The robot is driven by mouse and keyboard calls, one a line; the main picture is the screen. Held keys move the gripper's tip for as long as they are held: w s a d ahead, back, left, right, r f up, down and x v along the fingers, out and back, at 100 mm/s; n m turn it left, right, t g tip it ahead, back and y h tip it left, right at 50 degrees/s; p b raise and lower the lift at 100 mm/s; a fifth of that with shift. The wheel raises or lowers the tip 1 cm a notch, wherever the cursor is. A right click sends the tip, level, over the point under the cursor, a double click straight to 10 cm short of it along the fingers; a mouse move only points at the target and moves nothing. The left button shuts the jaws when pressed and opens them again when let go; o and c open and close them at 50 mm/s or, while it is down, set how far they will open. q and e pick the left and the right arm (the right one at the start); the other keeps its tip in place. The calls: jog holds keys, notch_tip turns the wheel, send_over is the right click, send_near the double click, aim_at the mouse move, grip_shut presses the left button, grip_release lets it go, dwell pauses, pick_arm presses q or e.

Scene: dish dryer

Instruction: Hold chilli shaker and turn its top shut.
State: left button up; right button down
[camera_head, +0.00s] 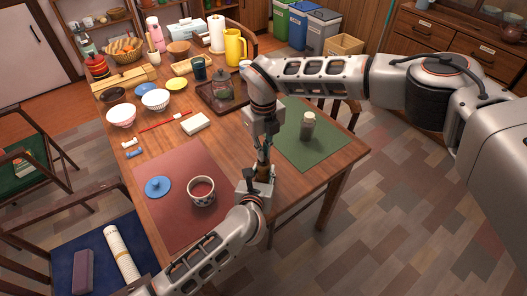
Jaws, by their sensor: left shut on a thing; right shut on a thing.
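The chilli shaker (263,172) looks like a small dark brown piece held in the air between my two grippers, near the table's right front edge. My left gripper (261,179) reaches up from below and is shut on its lower part. My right gripper (262,158) points down from above and is shut on its top. The fingers hide most of the shaker, so I cannot tell how far the top is turned.
A second shaker (308,126) stands upright on the green mat (290,150). A patterned cup (201,192) and a blue lid (158,187) rest on the red mat (170,220). A dark tray (211,101) holds a glass jar (222,86). Bowls and dishes crowd the far left.

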dwell(0.3)
jog(key=c, duration=2.2)
grip_release()
jog(key=shift+r, duration=0.15)
notch_tip(320, 180, up, 12)
jog(key=shift+f, duration=0.1)
pick_arm(q)
jog(key=o, duration=1.2)
